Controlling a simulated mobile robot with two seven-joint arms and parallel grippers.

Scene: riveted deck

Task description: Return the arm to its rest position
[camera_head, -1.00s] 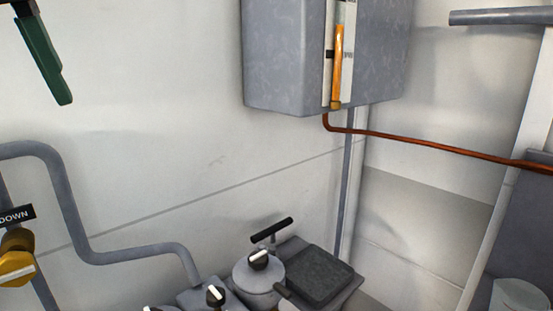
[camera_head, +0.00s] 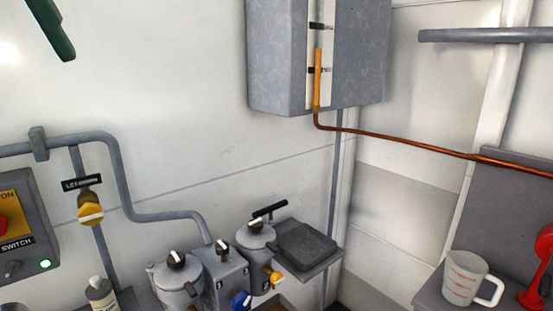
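Neither of my arms nor either gripper shows in the head view, so their pose and what they hold cannot be seen. The view takes in a pale wall with a grey wall box (camera_head: 278,60) at the top centre. An orange bar (camera_head: 317,80) stands upright in a pale strip on the box's front edge.
Grey pots with knobs (camera_head: 178,278) stand at the bottom centre beside a dark square plate (camera_head: 305,245). A switch box (camera_head: 18,225) is at left, under a grey pipe (camera_head: 125,185). A measuring jug (camera_head: 466,280) stands at lower right. A copper pipe (camera_head: 400,140) crosses the right wall.

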